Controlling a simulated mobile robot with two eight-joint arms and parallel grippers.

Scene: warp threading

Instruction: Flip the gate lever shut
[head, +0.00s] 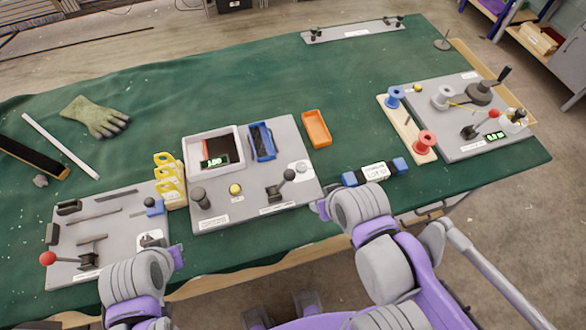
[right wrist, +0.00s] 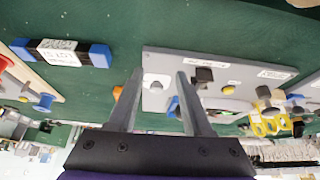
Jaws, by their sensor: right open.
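Several levers are in view, and I cannot read which label names the gate lever. The middle grey board (head: 255,212) has a lever with a dark ball knob (head: 289,174) at its right side. The left board (head: 120,240) has a red-knobbed lever (head: 48,258). The right board (head: 465,146) has another red-knobbed lever (head: 493,114). My right gripper (head: 321,207) is near the middle board's right front corner, apart from the lever. In the right wrist view my right gripper (right wrist: 160,74) is open and empty. My left gripper (head: 178,255) is beside the left board, its fingers mostly hidden.
A blue-ended block (head: 374,173) lies right of the middle board. An orange tray (head: 316,128), a yellow holder (head: 170,180) and a wooden strip with spools (head: 407,130) stand around the boards. A glove (head: 96,117) lies at the left.

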